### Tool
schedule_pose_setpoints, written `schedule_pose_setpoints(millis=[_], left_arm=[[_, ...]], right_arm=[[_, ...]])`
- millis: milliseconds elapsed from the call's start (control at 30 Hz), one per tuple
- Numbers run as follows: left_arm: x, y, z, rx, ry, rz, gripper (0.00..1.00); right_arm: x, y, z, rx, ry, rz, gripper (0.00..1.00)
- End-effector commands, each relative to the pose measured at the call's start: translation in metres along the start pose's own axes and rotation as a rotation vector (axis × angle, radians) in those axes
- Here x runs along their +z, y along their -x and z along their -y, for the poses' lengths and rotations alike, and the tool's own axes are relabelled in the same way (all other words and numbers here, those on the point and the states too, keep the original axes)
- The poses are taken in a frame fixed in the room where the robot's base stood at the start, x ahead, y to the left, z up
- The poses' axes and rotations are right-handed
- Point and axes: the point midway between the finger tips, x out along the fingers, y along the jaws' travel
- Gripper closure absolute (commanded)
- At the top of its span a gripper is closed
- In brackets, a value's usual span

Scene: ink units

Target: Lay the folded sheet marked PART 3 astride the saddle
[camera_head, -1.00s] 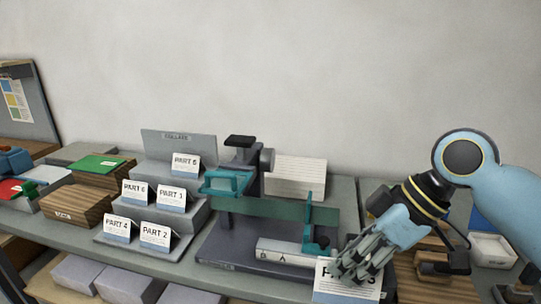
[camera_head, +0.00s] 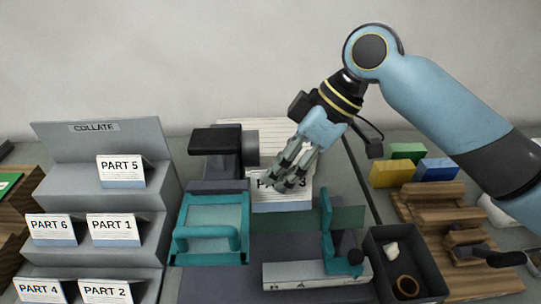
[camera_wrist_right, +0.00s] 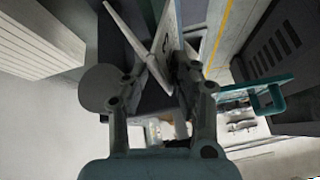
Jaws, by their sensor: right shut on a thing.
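The folded sheet marked PART 3 (camera_head: 283,203) is white with a blue lower band. My right gripper (camera_head: 285,184) is shut on its upper edge, and its fingers partly cover the lettering. In the right wrist view the sheet (camera_wrist_right: 168,45) hangs between the fingers (camera_wrist_right: 162,85), its leaves spread in a V. A dark green ridge (camera_head: 346,217), apparently the saddle, runs across the stapling machine. The sheet is held over or just behind its left part; I cannot tell whether they touch. My left gripper is not in view.
The machine's black head (camera_head: 215,140) and teal handle (camera_head: 208,240) stand left of the sheet. A teal upright stop (camera_head: 327,215) stands to its right. A stepped COLLATE rack (camera_head: 95,145) holds other part sheets. A dark bin (camera_head: 383,258) and wooden rack (camera_head: 428,203) are at right.

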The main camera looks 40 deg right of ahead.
Motion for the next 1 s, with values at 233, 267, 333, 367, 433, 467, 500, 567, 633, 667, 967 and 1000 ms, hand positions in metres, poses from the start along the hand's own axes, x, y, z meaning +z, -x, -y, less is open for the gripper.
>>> schedule_pose_setpoints(millis=[233, 267, 333, 367, 433, 467, 500, 567, 633, 667, 967, 1000], left_arm=[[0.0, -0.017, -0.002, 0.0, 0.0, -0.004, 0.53], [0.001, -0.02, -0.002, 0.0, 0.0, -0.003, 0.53], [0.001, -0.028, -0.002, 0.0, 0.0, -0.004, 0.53], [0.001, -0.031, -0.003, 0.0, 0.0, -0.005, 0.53], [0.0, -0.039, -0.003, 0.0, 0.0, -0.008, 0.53], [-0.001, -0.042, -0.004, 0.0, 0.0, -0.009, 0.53], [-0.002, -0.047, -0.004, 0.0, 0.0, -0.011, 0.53], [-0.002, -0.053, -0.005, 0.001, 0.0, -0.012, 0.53], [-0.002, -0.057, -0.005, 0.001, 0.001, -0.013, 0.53], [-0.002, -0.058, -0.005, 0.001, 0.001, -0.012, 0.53], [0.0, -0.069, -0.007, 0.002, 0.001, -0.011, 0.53], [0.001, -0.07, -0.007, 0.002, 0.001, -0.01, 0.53]], right_arm=[[0.009, -0.014, -0.003, 0.0, 0.0, 0.0, 1.0], [0.01, -0.017, -0.003, 0.0, 0.0, 0.0, 1.0], [0.014, -0.023, -0.004, 0.0, 0.0, 0.0, 1.0], [0.016, -0.025, -0.005, 0.0, 0.0, 0.0, 1.0], [0.019, -0.032, -0.006, 0.0, 0.0, 0.0, 1.0], [0.021, -0.035, -0.006, 0.0, 0.0, 0.0, 1.0], [0.023, -0.038, -0.007, 0.0, 0.0, 0.0, 1.0], [0.027, -0.043, -0.008, 0.0, 0.0, 0.001, 1.0], [0.03, -0.049, -0.009, -0.001, -0.001, 0.001, 1.0], [0.031, -0.051, -0.009, -0.001, -0.002, 0.0, 1.0], [0.043, -0.071, -0.013, 0.0, -0.001, 0.001, 1.0], [0.044, -0.072, -0.013, 0.0, 0.0, 0.0, 1.0]])
